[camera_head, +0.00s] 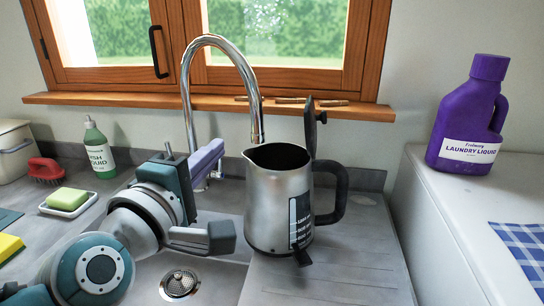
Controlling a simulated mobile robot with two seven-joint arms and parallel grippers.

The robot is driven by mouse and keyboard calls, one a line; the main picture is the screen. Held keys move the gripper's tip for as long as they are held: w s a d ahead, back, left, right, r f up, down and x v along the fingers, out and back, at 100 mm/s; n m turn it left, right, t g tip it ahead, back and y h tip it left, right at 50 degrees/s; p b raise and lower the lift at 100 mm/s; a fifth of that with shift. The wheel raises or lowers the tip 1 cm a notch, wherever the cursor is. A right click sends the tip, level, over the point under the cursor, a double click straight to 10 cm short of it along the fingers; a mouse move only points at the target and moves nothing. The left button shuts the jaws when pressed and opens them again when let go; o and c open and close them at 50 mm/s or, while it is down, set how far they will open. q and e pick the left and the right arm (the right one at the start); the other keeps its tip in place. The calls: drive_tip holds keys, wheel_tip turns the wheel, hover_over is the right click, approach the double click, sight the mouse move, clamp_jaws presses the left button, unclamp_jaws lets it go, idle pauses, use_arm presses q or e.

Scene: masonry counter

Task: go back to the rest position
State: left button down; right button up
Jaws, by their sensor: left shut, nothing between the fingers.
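My left arm comes in from the lower left over the sink. My left gripper (222,238) is shut and empty, with its dark fingertip just left of the kettle. A gap shows between the fingertip and the kettle in the picture. The steel kettle (272,205) stands upright on the grey counter right of the sink, its dark lid (310,128) raised and its black handle to the right. My right gripper is out of view.
A chrome tap (188,90) arches behind my left gripper, above the sink with its drain (179,283). A green bottle (98,150), red brush (46,170) and sponge on a dish (68,203) stand left. Purple laundry liquid (470,115) stands right. Counter right of the kettle is clear.

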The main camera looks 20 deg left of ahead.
use_arm(q)
drive_tip(key=s+d+f+m+g+h, duration=0.55)
drive_tip(key=s+d+m, duration=0.5)
drive_tip(key=m, duration=0.25)
drive_tip(key=s+a+f+m+g+y, duration=0.1)
drive_tip(key=s+a+f+m+g, duration=0.1)
drive_tip(key=s+m+g, duration=0.35)
drive_tip(key=s+a+f+m+g+y, duration=0.2)
drive_tip(key=s+g, duration=0.1)
drive_tip(key=s, duration=0.5)
wheel_tip(320, 180, up, 37)
drive_tip(key=s+p, duration=0.1)
drive_tip(key=p, duration=3.5)
drive_tip(key=shift+a+f+m+p, duration=0.15)
drive_tip(key=shift+a+m+p, duration=0.15)
drive_tip(key=shift+m, duration=0.15)
